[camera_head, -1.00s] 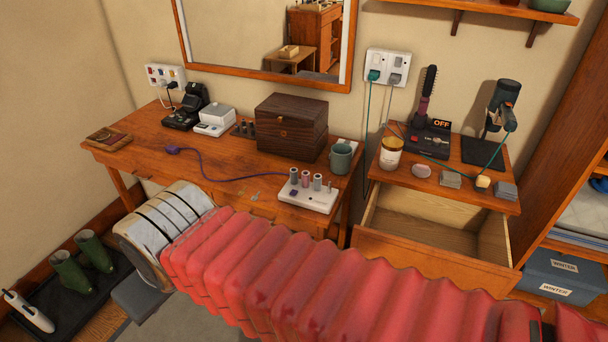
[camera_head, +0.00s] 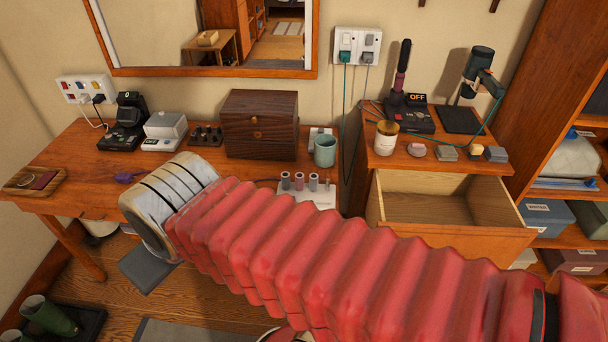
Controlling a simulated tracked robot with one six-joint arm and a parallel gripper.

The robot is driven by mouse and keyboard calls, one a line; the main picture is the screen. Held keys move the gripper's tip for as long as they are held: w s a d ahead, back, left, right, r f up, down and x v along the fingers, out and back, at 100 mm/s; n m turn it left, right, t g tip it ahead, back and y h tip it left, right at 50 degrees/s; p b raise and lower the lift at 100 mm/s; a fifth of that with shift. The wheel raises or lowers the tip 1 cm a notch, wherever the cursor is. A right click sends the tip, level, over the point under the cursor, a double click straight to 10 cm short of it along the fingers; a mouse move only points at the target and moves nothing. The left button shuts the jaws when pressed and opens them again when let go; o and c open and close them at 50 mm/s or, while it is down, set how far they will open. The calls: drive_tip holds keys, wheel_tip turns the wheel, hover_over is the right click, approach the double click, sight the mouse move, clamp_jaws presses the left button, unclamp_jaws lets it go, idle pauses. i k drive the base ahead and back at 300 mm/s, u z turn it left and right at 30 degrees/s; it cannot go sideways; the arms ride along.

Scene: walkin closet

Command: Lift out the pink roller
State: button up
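The pink roller (camera_head: 299,182) stands upright in a white holder (camera_head: 320,200) on the wooden dressing table, beside grey rollers (camera_head: 285,181) and a slimmer pin at the right end. It is small in the picture. My red bellows-covered arm crosses the front of the view and hides the holder's lower part and the table's front edge.
A purple plug (camera_head: 126,177) lies at left. At right, an open drawer (camera_head: 425,207) juts out below a top with a candle jar (camera_head: 386,141) and hair tools.

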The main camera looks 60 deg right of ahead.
sight(299, 176)
drive_tip(key=z, duration=0.55)
drive_tip(key=i, duration=1.05)
drive_tip(key=z, duration=0.5)
